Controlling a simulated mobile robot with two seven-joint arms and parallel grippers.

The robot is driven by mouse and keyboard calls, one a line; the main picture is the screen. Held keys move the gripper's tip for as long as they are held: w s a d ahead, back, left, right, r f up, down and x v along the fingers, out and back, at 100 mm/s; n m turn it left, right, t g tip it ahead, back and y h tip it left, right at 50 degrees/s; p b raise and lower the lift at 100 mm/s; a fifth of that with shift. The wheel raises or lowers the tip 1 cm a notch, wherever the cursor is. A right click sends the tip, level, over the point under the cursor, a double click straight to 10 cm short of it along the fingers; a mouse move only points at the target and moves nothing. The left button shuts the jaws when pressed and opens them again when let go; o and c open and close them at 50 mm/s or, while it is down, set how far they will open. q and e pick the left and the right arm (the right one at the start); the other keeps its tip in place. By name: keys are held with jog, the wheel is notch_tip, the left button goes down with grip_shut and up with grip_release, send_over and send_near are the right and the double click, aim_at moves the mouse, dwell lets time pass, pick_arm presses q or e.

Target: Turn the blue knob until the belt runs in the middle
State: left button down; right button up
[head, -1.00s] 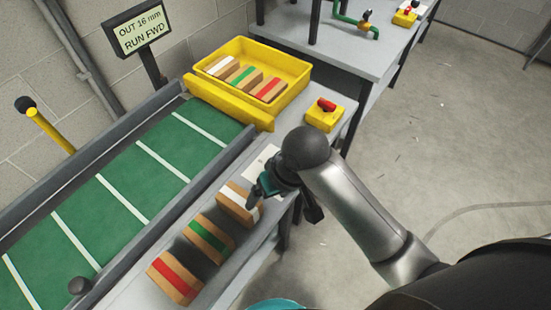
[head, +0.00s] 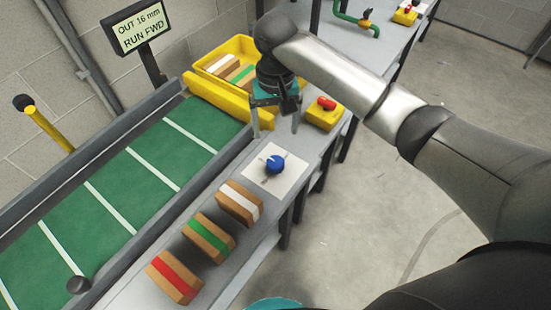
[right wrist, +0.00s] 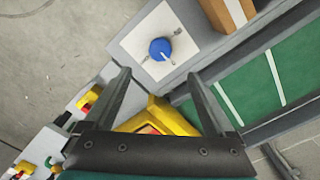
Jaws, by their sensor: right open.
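The blue knob (head: 275,164) sits on a white square plate (head: 258,180) on the grey bench beside the belt. It also shows in the right wrist view (right wrist: 160,48), with a pale pointer line on it. The green belt (head: 135,185) with white cross stripes lies between grey rails. The sign (head: 139,30) reads "OUT 16 mm RUN FWD". My right gripper (head: 275,132) is open and empty, above the bench on the yellow-crate side of the knob. In the right wrist view the knob lies beyond the fingertips (right wrist: 157,75), apart from them. My left gripper is out of view.
Boxes with white (head: 240,203), green (head: 208,237) and red (head: 174,277) stripes stand along the bench. A yellow crate (head: 295,62) holds striped boxes, partly hidden by my gripper. A red switch on a yellow base (head: 324,114) and a yellow lever (head: 45,125) stand nearby.

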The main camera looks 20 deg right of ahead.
aim_at(276, 162)
notch_tip(276, 162, down, 13)
jog(key=b, duration=0.3)
jog(key=shift+c, duration=0.3)
jog(key=shift+r, duration=0.1)
jog(key=c, duration=1.3)
jog(key=shift+s+r+n+p, duration=0.1)
jog(key=shift+r+n+p, duration=0.05)
jog(key=shift+n+p, duration=2.05)
jog(key=shift+p, duration=0.1)
jog(key=n+p, duration=0.1)
jog(key=n, duration=0.1)
jog(key=shift+n, duration=0.3)
jog(key=shift+n+p, duration=0.8)
jog(key=shift+n, duration=0.9)
